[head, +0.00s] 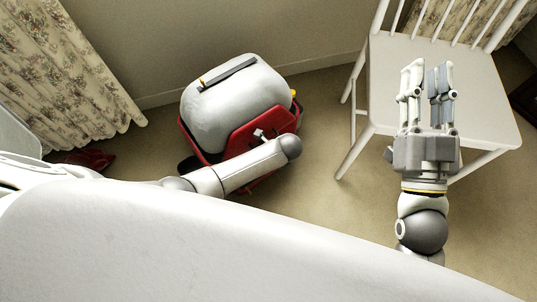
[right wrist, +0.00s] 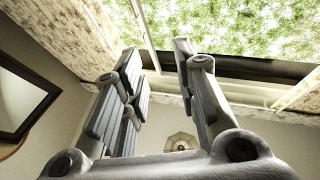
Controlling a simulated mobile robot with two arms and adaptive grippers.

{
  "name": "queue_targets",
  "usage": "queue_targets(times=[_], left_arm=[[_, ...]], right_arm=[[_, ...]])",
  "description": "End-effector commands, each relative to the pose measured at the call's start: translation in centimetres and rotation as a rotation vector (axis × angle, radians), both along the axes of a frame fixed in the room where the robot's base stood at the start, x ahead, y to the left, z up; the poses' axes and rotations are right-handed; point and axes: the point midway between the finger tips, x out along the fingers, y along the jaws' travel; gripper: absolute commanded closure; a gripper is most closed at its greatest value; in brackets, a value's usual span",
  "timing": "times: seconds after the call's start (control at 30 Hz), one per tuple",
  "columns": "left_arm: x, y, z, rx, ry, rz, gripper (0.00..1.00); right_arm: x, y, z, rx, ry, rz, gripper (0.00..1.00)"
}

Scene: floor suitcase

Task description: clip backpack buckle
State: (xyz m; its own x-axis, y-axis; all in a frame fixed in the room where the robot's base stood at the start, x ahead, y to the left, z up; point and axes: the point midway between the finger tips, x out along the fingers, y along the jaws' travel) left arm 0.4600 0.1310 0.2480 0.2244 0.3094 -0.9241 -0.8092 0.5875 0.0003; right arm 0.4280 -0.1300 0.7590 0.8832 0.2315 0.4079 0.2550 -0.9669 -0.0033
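The backpack (head: 225,108) stands on the floor in the middle of the head view. It has a rounded grey-white body and a red lower part, with a dark strip and small orange bits on top. A small white piece (head: 261,135) shows against the red front; I cannot tell whether it is the buckle. My left arm crosses in front of the pack and hides its lower front. My left gripper does not show. My right gripper (head: 426,85) is in front of the chair seat, well right of the pack. Its fingers are apart and empty, also in the right wrist view (right wrist: 158,80).
A white chair (head: 485,95) stands at the right, near the wall. A floral curtain (head: 65,75) hangs at the left, with a dark red item (head: 90,158) on the floor below it. Carpet (head: 320,185) is clear between pack and chair.

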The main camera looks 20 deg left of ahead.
Motion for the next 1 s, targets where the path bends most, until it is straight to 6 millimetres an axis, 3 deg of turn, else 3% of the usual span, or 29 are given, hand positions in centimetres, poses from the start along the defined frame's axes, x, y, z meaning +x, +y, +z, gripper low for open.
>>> queue_targets(times=[0.4,0.8,0.83,1.0], left_arm=[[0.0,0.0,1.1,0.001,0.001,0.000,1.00],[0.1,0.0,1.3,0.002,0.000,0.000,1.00],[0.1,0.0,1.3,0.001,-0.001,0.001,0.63],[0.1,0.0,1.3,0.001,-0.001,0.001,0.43]], right_arm=[[1.3,-0.6,-6.4,-0.096,0.354,-0.021,0.72],[1.3,-0.7,-7.0,-0.103,0.386,-0.022,0.72],[1.3,-0.7,-7.0,-0.104,0.384,-0.023,0.72],[1.3,-0.7,-7.0,-0.103,0.384,-0.022,0.72]])
